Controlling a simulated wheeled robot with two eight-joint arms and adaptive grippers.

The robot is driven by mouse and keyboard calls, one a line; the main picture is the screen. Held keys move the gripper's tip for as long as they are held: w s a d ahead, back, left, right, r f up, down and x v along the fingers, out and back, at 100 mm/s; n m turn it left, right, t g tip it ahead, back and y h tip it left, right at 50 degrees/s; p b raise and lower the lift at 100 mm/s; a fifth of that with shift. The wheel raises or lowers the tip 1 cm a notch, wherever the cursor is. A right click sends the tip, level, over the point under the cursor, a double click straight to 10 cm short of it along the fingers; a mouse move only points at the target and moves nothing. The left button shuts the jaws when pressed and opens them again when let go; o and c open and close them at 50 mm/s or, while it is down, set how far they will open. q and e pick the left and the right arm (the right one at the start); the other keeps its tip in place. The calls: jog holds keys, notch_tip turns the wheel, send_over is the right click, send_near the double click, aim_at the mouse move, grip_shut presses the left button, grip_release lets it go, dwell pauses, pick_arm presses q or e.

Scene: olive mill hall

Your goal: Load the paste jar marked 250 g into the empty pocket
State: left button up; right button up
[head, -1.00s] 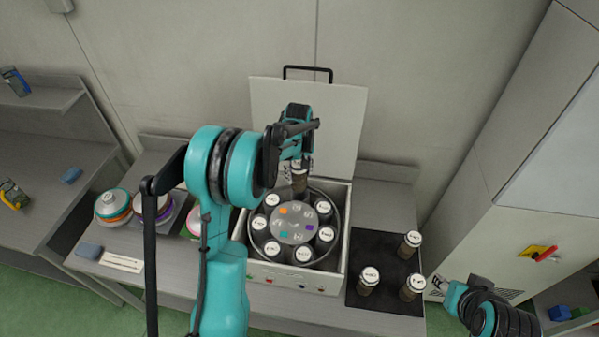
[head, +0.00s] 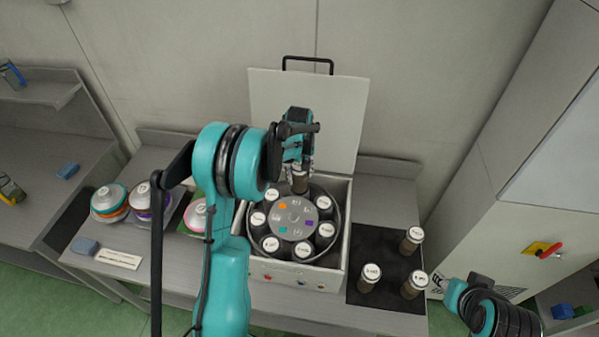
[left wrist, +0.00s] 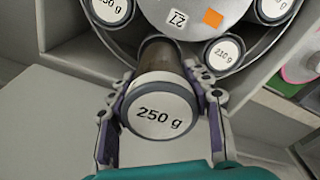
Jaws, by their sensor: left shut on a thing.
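The paste jar marked 250 g (left wrist: 162,110) has a white lid and a dark body. My left gripper (left wrist: 164,108) is shut on it around the lid end. In the head view the jar (head: 300,183) is at the back of the round carousel (head: 294,222), under my left gripper (head: 299,165). In the left wrist view its lower end is at the carousel's edge, between two lidded jars; I cannot tell how deep it sits. Several white-lidded jars stand in the other carousel pockets. My right arm shows at the lower right; its fingers are out of view.
Three white-lidded jars (head: 371,272) stand on a black mat (head: 385,296) right of the carousel box. The box lid (head: 335,110) stands open behind. Spools or tubs (head: 109,200) and a label strip (head: 119,259) lie to the left. A cabinet is at the far right.

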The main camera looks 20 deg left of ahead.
aim_at(299, 165)
pick_arm(q)
jog(key=shift+w+f+b, duration=0.1)
jog(key=shift+f+b, duration=0.65)
jog(key=shift+f, duration=0.95)
jog(key=shift+w+f+b, duration=0.1)
jog(key=shift+f+b, duration=0.75)
jog(key=shift+f, duration=0.15)
jog(key=o, duration=1.4)
jog(key=shift+o, duration=0.2)
jog(key=shift+r, duration=0.1)
jog(key=r, duration=0.8)
jog(key=s+r, duration=0.1)
jog(key=r, duration=0.3)
jog(key=shift+d, duration=0.1)
jog(key=shift+f, duration=0.15)
